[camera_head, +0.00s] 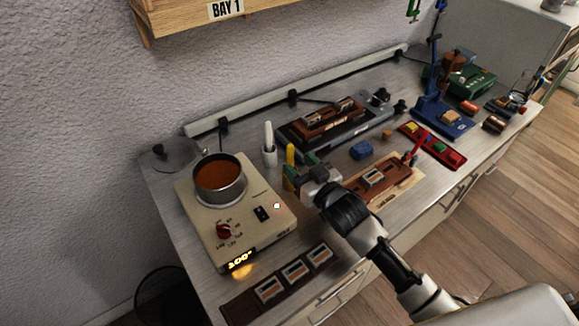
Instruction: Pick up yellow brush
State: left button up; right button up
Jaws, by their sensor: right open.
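The yellow brush (290,154) shows as a narrow yellow upright shape on the bench, just right of a small white holder. Its lower part is hidden by my right gripper (293,177). My right arm comes in from the lower right, and the gripper is open with its fingertips close to the brush. I cannot tell whether the fingers touch it or are around it. My left gripper is not in view.
A hot plate (194,212) with a pot of brown stuff (219,176) stands left of the gripper. The white holder (270,156) stands behind.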

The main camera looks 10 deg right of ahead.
aim_at(292, 158)
jog(key=p+x, duration=0.1)
jog(key=x, duration=0.5)
jog(key=shift+c, duration=0.9)
grip_shut()
